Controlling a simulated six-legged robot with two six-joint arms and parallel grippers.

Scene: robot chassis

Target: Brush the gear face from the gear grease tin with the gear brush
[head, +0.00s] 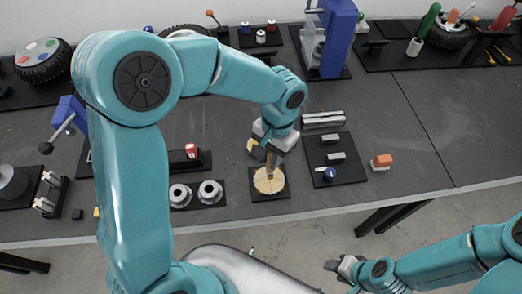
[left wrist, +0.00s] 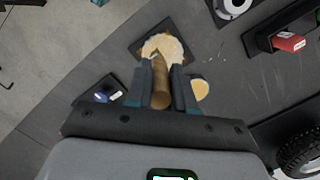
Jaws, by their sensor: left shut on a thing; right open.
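My left gripper (head: 271,153) is shut on the gear brush (left wrist: 160,85), whose brown wooden handle sits between the fingers. The brush points down at the pale yellow gear face (head: 268,184), a toothed disc on a black square plate. The gear face also shows in the left wrist view (left wrist: 171,43). The brush's tip meets the disc in the picture, but I cannot tell whether it touches. A round tan-topped thing beside the gripper, probably the gear grease tin (left wrist: 200,90), is partly hidden by my gripper in the head view (head: 251,145). My right gripper (head: 336,265) is open and empty, low at the right.
Two grey rings (head: 210,190) lie left of the gear plate. A black tray (head: 343,171) with small parts and a blue knob (head: 329,174) is at its right, and an orange-topped block (head: 382,161) beyond. The table's right side (head: 430,130) is clear.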

